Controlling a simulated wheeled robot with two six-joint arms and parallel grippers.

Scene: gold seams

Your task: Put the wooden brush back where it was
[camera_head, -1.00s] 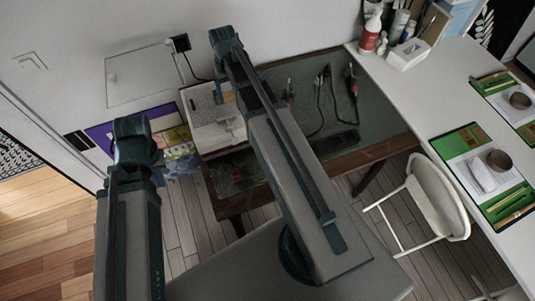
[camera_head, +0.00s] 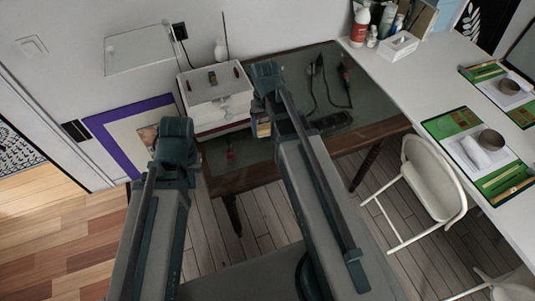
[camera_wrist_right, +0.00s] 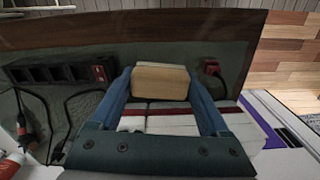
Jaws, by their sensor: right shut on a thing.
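The wooden brush shows as a pale wooden block (camera_wrist_right: 160,80) between the two blue fingers of my right gripper (camera_wrist_right: 160,92). A small part of the brush (camera_head: 263,130) shows beside the right wrist in the head view. My right gripper is shut on it, over the dark green table mat, right of the white box (camera_head: 222,110). Whether the brush touches the mat is unclear. The underside of the brush is hidden. My left gripper (camera_head: 172,150) is left of the table, in front of a purple-framed picture; its fingers are hidden by the arm.
A black power strip (camera_wrist_right: 60,74) with a red switch lies on the mat (camera_head: 355,75). Cables and red-handled tools (camera_head: 345,78) lie at the back. A small red thing (camera_wrist_right: 212,67) is near the brush. A white table (camera_head: 420,85) and chair (camera_head: 432,180) stand right.

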